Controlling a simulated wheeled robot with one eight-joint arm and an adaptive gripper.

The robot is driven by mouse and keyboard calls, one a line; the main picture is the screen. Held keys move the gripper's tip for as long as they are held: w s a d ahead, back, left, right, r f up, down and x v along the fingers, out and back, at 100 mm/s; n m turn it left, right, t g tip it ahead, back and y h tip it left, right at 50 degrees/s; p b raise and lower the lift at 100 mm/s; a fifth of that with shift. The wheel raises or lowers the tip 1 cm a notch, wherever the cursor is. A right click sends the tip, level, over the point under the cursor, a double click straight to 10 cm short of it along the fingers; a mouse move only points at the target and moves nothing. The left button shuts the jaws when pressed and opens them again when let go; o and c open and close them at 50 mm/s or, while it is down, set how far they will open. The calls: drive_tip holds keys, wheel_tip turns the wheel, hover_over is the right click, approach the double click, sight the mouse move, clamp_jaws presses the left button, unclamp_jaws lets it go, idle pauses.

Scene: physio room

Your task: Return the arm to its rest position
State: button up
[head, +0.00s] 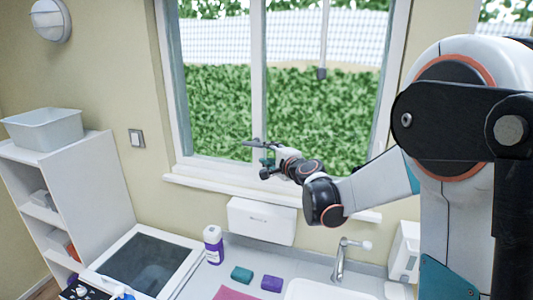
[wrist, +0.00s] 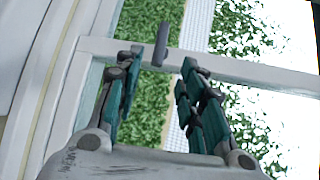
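My arm reaches out from the right side of the head view, raised above the counter. My gripper (head: 262,158) is at its end, in front of the window and above the sill. In the wrist view my gripper (wrist: 158,75) has its two fingers apart, with nothing between them touching either one. Behind the fingers the wrist view shows the window frame, hedge and white fence.
The window (head: 285,110) and its sill (head: 230,188) lie close behind my gripper. Below are a white wall box (head: 262,221), a bottle (head: 213,245), a teal block (head: 241,273), a purple block (head: 272,283), and a tap (head: 341,260). A shelf (head: 95,185) stands left.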

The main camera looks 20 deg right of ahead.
drive_tip(key=s+a+f+n+g+b, duration=0.3)
drive_tip(key=s+f+n+b, duration=0.5)
drive_tip(key=s, duration=0.6)
drive_tip(key=s+a+f+n+g+b, duration=0.45)
drive_tip(key=s+f+b, duration=0.5)
drive_tip(key=s, duration=0.55)
drive_tip(key=s+d+f+n+h+b, duration=0.1)
drive_tip(key=s+d+f+n+b, duration=0.1)
drive_tip(key=s+f, duration=0.4)
drive_tip(key=s+d+f+n+g+h+b, duration=0.1)
drive_tip(key=s+d+f+n+h+b, duration=0.1)
drive_tip(key=s+f, duration=0.4)
drive_tip(key=shift+s+d+f+n+b, duration=0.35)
drive_tip(key=shift+s+b, duration=0.1)
drive_tip(key=shift+b, duration=0.35)
